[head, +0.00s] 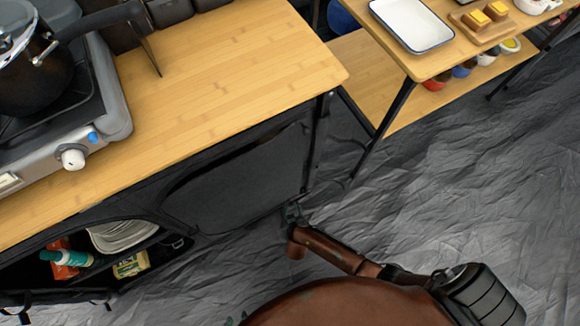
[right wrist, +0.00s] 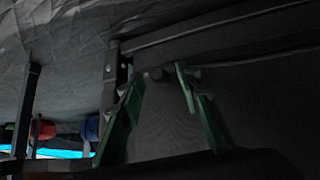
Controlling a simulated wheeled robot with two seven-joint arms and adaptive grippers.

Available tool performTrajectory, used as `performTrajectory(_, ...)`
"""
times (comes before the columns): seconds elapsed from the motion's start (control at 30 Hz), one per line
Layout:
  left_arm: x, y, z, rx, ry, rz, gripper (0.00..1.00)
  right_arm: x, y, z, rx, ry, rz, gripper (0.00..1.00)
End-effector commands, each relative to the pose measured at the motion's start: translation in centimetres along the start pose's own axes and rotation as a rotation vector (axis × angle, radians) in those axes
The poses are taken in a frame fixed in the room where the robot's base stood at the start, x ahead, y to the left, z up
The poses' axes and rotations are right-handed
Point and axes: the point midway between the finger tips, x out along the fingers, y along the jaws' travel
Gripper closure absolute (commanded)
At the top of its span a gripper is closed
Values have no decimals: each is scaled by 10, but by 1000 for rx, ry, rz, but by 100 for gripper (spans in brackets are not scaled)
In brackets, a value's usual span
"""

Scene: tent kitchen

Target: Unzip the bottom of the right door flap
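The right door flap (head: 240,185) is a dark fabric panel on the front of the cabinet under the wooden counter. It looks closed, with a curved seam at its left and lower edge. My right gripper (head: 292,212) is low at the flap's bottom right corner, beside the cabinet leg. In the right wrist view its two green fingers (right wrist: 160,78) are apart, with the dark flap (right wrist: 170,125) behind them. A small dark piece lies near the fingertips; I cannot tell whether it is the zipper pull or whether it is touched. My left gripper is not in view.
The left compartment is open and holds bottles (head: 72,258) and pale plates (head: 122,236). A stove (head: 105,95) with a pot (head: 35,75) stands on the counter (head: 230,75). A second table with a white tray (head: 412,24) stands right. The grey floor (head: 470,190) is clear.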

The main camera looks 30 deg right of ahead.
Motion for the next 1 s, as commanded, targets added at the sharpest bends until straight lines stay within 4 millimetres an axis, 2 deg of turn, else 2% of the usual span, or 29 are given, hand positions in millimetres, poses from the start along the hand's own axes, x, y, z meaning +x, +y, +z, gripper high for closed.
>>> performTrajectory(0.33, 2, 0, 0, 0, 12, 1, 68, 2, 0, -1, 0, 1, 0, 68)
performTrajectory(0.8, 3, 0, 0, 1, 11, 1, 68, 2, 0, 0, 0, 1, 0, 100)
performTrajectory(1.0, 3, 0, 0, 1, 11, 1, 68, 2, 1, 0, 0, 0, 0, 100)
